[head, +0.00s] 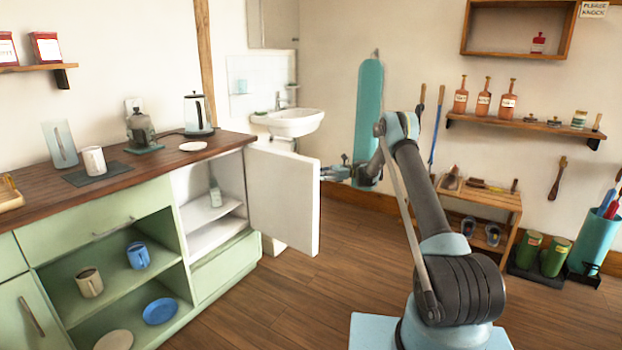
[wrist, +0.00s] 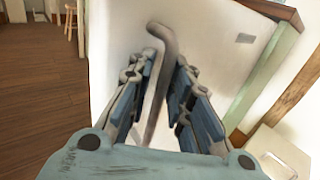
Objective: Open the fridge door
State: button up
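The fridge is built into the right end of the green counter, and its white door (head: 285,195) stands swung wide open in the head view. The white interior (head: 200,195) shows a shelf with a pale bottle on it. The outer face of the door (wrist: 125,35) fills the middle of the wrist view. A grey bent bar handle (wrist: 160,38) stands out from it. My gripper (wrist: 168,75) has its two fingers on either side of this handle, closed against it. In the head view my gripper (head: 362,175) is just right of the door; its fingertips are hard to make out.
A sink (head: 290,122) is on the wall behind the door. A low wooden rack (head: 480,200) stands right of my arm. The wood floor (head: 310,290) in front of the door is clear.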

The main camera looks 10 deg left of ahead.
jog(key=shift+a, duration=0.1)
jog(key=v, duration=1.2)
